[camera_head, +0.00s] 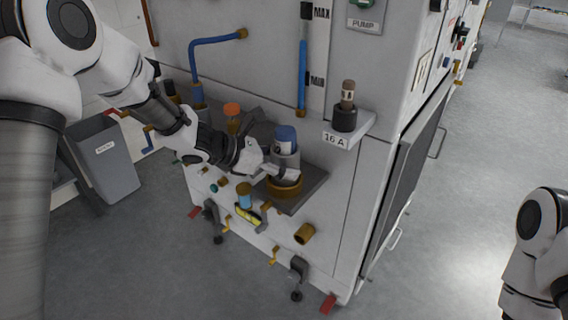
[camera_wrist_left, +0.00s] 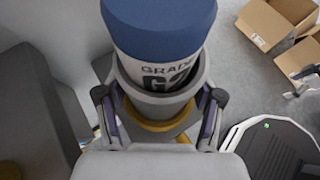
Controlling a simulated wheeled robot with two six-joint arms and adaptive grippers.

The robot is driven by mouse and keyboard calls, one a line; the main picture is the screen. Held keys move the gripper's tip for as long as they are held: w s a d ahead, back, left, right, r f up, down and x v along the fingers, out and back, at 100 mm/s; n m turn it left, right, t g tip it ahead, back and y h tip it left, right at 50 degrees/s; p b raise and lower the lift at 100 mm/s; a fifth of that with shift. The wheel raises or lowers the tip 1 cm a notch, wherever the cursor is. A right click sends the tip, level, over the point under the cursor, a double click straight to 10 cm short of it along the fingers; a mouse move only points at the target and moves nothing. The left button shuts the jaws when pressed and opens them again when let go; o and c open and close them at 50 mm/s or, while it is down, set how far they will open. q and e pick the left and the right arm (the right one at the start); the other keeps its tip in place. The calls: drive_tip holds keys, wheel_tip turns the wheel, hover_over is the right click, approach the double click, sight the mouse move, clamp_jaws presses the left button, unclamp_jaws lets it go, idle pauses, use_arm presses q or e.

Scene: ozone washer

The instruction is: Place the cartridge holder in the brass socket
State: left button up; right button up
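The cartridge holder (camera_head: 287,158) is a grey cup with a blue-capped cartridge (camera_head: 286,134) in it. In the left wrist view the cartridge (camera_wrist_left: 160,30) reads "GRADE" and the grey rim of the holder (camera_wrist_left: 160,108) surrounds it. My left gripper (camera_head: 280,173) is shut on the holder, with a finger on either side in the left wrist view (camera_wrist_left: 160,112). The brass socket (camera_head: 285,190) is a ring on a dark shelf, directly under the holder. Its yellow edge shows below the holder in the left wrist view (camera_wrist_left: 168,130). I cannot tell whether the holder's bottom is inside the ring. My right gripper is out of view.
A dark cup (camera_head: 344,119) with a brown-topped piece stands on the white "16 A" ledge (camera_head: 357,130), right of the socket. An orange-capped item (camera_head: 232,110) is behind my left wrist. Brass fittings and clamps (camera_head: 297,275) line the lower front. A grey bin (camera_head: 108,160) stands left.

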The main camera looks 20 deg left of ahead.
use_arm(q)
drive_tip(key=o, duration=0.3)
drive_tip(key=shift+o, duration=0.2)
drive_tip(key=shift+s+a+r+p, duration=0.1)
drive_tip(key=shift+a+r+p, duration=0.1)
drive_tip(key=shift+r+p, duration=0.1)
drive_tip(key=p+v, duration=0.3)
drive_tip(key=v, duration=0.8)
drive_tip(key=shift+s+a, duration=0.15)
